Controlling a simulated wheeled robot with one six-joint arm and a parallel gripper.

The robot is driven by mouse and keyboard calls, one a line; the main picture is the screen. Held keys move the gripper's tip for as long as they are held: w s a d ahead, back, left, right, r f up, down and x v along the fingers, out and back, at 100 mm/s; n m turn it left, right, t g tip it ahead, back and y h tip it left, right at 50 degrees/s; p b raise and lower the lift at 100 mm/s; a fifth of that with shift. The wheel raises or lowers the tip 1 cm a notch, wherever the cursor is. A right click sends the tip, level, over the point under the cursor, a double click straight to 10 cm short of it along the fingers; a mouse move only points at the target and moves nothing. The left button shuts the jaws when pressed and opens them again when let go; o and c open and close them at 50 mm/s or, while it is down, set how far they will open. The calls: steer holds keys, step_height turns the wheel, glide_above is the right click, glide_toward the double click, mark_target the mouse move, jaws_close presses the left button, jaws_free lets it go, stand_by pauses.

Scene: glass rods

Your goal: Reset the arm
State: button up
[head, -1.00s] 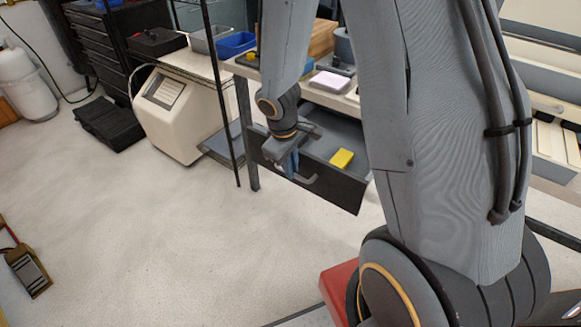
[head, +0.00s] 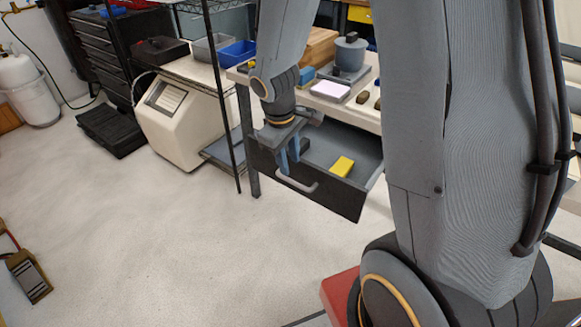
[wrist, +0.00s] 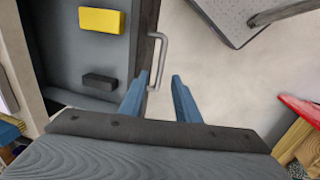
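My gripper (head: 289,160) points down at the front of an open grey drawer (head: 330,190) under the table. Its two blue fingers also show in the wrist view (wrist: 156,92), apart with nothing held between them. The drawer's bar handle (head: 297,184) is just beyond the fingertips; whether they touch it I cannot tell. A yellow block (head: 342,166) lies inside the drawer and also shows in the wrist view (wrist: 101,21). A dark block (wrist: 100,82) lies in the drawer near its front wall.
The table above the drawer holds a grey pot (head: 350,52), a pale-topped box (head: 330,91) and small items. A wire rack (head: 213,70) and a cream machine (head: 172,120) stand to the left. The floor in front is clear.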

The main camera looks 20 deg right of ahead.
steer(key=shift+a+r, duration=0.1)
steer(key=shift+r, duration=0.25)
steer(key=s+r+m+y, duration=0.1)
steer(key=s+r+m, duration=0.2)
steer(key=s, duration=0.3)
steer(key=s+a+r+m, duration=0.1)
steer(key=s+r+m, duration=0.1)
steer(key=s, duration=0.4)
steer(key=shift+s+a+r+m+g+y, duration=0.15)
steer(key=shift+s+r+m+g+y, duration=0.25)
steer(key=shift+m, duration=0.5)
